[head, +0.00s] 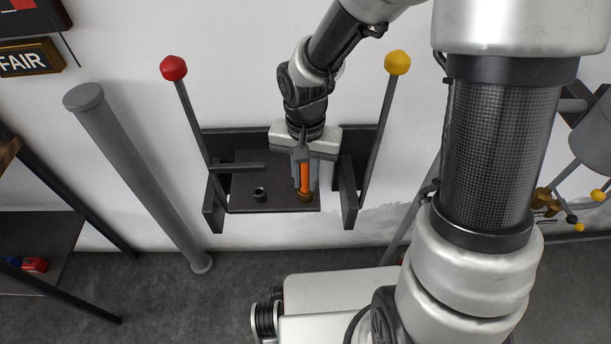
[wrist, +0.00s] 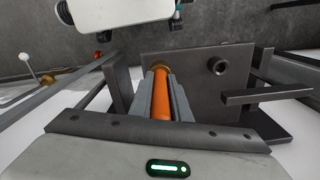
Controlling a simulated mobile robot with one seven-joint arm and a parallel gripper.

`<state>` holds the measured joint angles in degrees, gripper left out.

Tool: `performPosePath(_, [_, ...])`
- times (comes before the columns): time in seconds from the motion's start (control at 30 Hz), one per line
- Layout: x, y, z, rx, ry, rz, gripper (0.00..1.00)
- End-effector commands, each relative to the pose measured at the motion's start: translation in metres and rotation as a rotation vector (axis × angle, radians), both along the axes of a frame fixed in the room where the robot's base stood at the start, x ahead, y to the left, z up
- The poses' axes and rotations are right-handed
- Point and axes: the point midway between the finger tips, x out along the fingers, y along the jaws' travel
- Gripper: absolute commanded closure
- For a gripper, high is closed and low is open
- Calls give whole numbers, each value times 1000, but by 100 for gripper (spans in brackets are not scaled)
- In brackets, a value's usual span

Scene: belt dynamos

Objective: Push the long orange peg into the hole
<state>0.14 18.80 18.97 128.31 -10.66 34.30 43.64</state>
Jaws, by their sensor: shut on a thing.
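My gripper (head: 304,165) points down over a dark plate (head: 240,203) and is shut on the long orange peg (head: 305,180). The peg also shows between the fingers in the wrist view (wrist: 161,108). The peg's lower end is at a brass-coloured ring (head: 305,197) on the plate, which seems to be the rim of the hole.
A red-knobbed lever (head: 173,68) rises left of the plate and a yellow-knobbed lever (head: 398,62) rises right. Dark brackets flank the plate, and a bar (head: 237,167) juts over its left part. A grey pipe (head: 135,175) leans further left. The wall is close behind.

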Motion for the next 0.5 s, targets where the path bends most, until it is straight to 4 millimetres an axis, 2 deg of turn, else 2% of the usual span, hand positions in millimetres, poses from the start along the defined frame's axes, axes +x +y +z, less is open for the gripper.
performPosePath(0.5, [0,0,27,0,0,0,100])
